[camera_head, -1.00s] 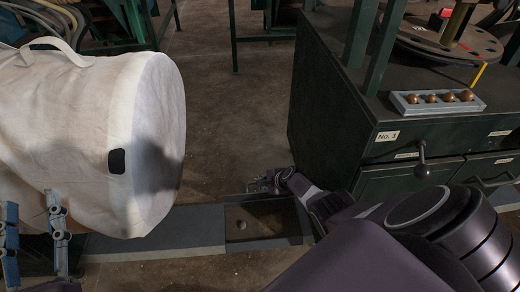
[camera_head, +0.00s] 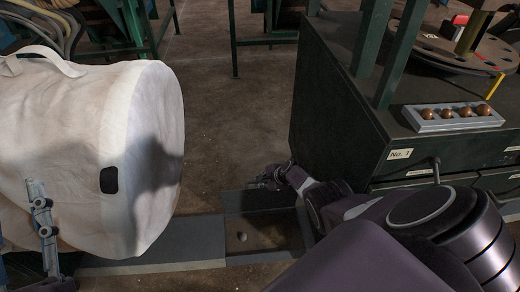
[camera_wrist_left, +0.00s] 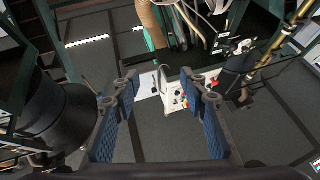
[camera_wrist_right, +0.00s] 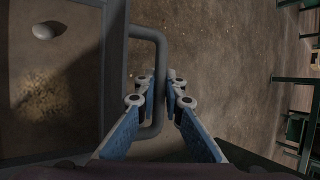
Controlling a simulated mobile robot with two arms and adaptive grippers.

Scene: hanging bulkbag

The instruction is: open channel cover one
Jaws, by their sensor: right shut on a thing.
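The floor channel has an uncovered section (camera_head: 255,237) with a brown bottom and a small pale stone (camera_wrist_right: 48,30). A dark cover panel (camera_head: 245,201) stands along its far edge, seemingly tilted up. In the right wrist view the cover (camera_wrist_right: 115,70) shows nearly edge-on, with a bent grey bar handle (camera_wrist_right: 152,36). My right gripper (camera_head: 266,181) is at the cover's far side and is shut on this handle, which passes between its fingertips (camera_wrist_right: 162,98). My left gripper (camera_wrist_left: 160,98) is open and empty. One of its blue-grey fingers shows in front of the white bag (camera_head: 44,222).
A grey flat cover (camera_head: 185,242) lies to the left of the uncovered section. The large white bulk bag (camera_head: 125,140) hangs at left. A dark cabinet (camera_head: 340,110) labelled No. 1, with a tray of brown balls (camera_head: 425,124), stands at right. Floor (camera_head: 230,110) beyond is clear.

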